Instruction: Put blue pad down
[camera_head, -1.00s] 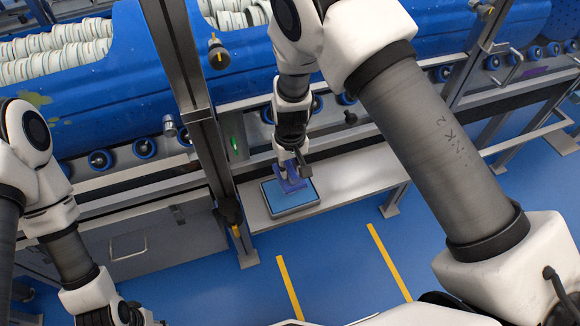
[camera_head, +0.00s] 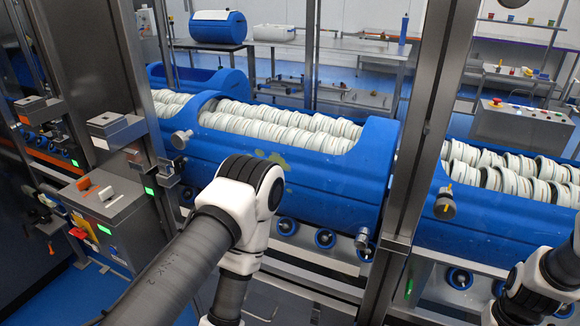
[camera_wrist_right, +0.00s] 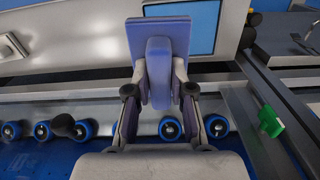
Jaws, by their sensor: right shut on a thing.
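The blue pad (camera_wrist_right: 125,30), a violet-blue plate with a thick grip, shows in the right wrist view. My right gripper (camera_wrist_right: 160,74) is shut on its grip, one finger on each side. Behind the pad is a tray with a light blue surface (camera_wrist_right: 202,34), partly hidden by the pad. I cannot tell whether pad and tray touch. In the head view my right arm shows only at the right edge and the pad is out of sight. My left arm crosses the lower middle; its gripper is below the picture.
Blue tubs (camera_head: 330,185) filled with white discs stand behind my arms. A steel post (camera_head: 412,170) rises between them. A grey control box (camera_head: 103,205) stands at the left. In the wrist view a green part (camera_wrist_right: 271,121) sits on a rail at the right.

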